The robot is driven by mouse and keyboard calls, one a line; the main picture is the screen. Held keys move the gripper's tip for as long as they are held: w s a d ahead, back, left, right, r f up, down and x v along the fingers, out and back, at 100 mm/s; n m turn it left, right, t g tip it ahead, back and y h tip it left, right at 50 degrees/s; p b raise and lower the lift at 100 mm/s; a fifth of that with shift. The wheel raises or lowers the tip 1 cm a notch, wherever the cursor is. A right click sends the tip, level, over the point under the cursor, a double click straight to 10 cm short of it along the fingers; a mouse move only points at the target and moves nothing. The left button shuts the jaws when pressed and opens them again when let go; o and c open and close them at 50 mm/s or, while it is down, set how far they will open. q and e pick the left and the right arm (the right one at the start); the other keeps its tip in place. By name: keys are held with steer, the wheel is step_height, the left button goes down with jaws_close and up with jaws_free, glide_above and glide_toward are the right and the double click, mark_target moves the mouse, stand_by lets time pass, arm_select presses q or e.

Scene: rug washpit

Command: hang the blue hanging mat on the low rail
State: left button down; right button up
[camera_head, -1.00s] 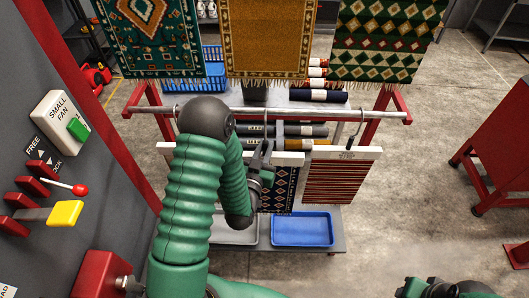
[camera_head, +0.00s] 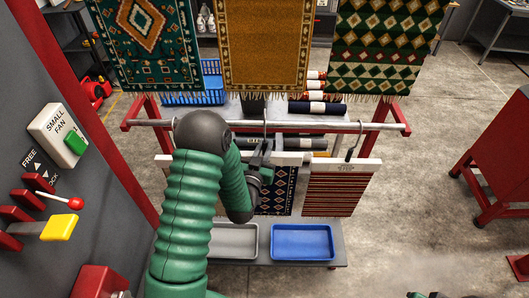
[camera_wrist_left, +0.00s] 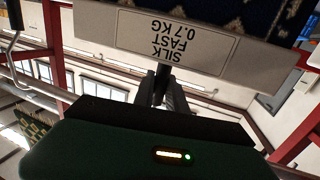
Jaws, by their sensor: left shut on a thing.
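The blue hanging mat (camera_head: 280,188), dark navy with a pale pattern, hangs from a white header bar (camera_head: 289,158). My left gripper (camera_head: 264,162) is shut on it at its hanger, by the middle of the bar. In the left wrist view the fingers (camera_wrist_left: 166,86) close on the dark stem below the bar's label (camera_wrist_left: 173,41), which reads "SILK FAST 0.7 KG". The low rail (camera_head: 310,125) runs across above. The mat's hook (camera_head: 265,128) overlaps the rail; I cannot tell if it rests on it. My arm hides the mat's left part.
A red striped mat (camera_head: 338,191) hangs close on the right, its hook (camera_head: 355,141) at the rail. Larger rugs (camera_head: 262,45) hang above. A blue tray (camera_head: 302,242) and a grey tray (camera_head: 237,242) lie below. A control panel (camera_head: 50,215) stands close on the left.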

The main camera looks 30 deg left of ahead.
arm_select(q)
steer(key=shift+w+a, duration=0.35)
steer(key=shift+w, duration=0.2)
steer(key=shift+f+b, duration=2.05)
steer(key=shift+b, duration=0.15)
steer(key=c, duration=1.3)
jaws_free()
steer(key=shift+s, duration=0.1)
